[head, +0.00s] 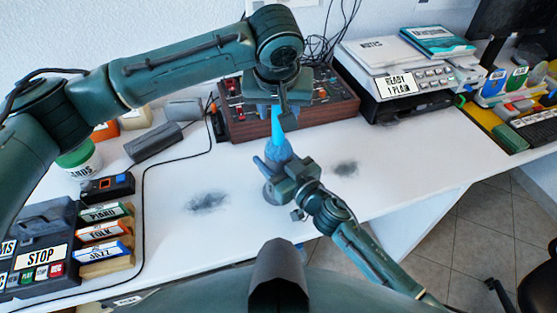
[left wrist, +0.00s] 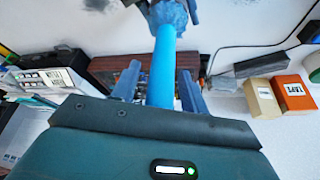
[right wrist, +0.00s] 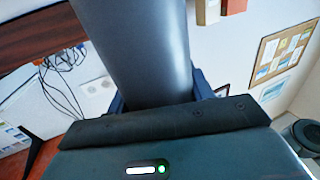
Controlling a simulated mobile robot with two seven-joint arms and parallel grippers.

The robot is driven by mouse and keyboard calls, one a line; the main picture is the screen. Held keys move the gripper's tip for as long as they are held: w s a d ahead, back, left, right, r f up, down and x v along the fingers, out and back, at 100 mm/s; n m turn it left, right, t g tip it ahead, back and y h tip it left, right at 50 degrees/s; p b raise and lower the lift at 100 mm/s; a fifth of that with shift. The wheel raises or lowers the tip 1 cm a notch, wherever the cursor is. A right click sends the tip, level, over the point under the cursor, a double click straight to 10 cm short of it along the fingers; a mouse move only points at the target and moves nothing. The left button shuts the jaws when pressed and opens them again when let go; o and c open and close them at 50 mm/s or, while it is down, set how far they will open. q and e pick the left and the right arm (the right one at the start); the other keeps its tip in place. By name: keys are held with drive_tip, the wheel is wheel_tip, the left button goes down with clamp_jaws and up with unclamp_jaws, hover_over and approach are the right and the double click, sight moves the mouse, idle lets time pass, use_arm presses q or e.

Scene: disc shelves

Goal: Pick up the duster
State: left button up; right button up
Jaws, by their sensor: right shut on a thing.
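The duster (head: 275,124) stands upright over the desk, with a light blue handle on top and a fluffy blue head below. My left gripper (head: 283,106) is open around the handle from above. In the left wrist view the handle (left wrist: 163,70) runs between the fingers with gaps at its sides. My right gripper (head: 284,176) is shut on a dark grey cylinder (right wrist: 135,45) at the lower end of the duster. The cylinder's base (head: 270,195) shows on the desk. The grippers partly hide where head and cylinder meet.
A brown mixing console (head: 245,122) stands behind the duster. A black printer-like device (head: 410,98) is at the back right. Dark dust patches (head: 207,202) mark the white desk (head: 235,180). Tape boxes (head: 105,230) and a black recorder (head: 40,225) lie at the left.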

use_arm(q)
clamp_jaws()
drive_tip(key=shift+r, duration=0.15)
idle(0.4)
wheel_tip(320, 180, up, 18)
idle(0.4)
use_arm(e)
drive_tip(key=o, duration=1.1)
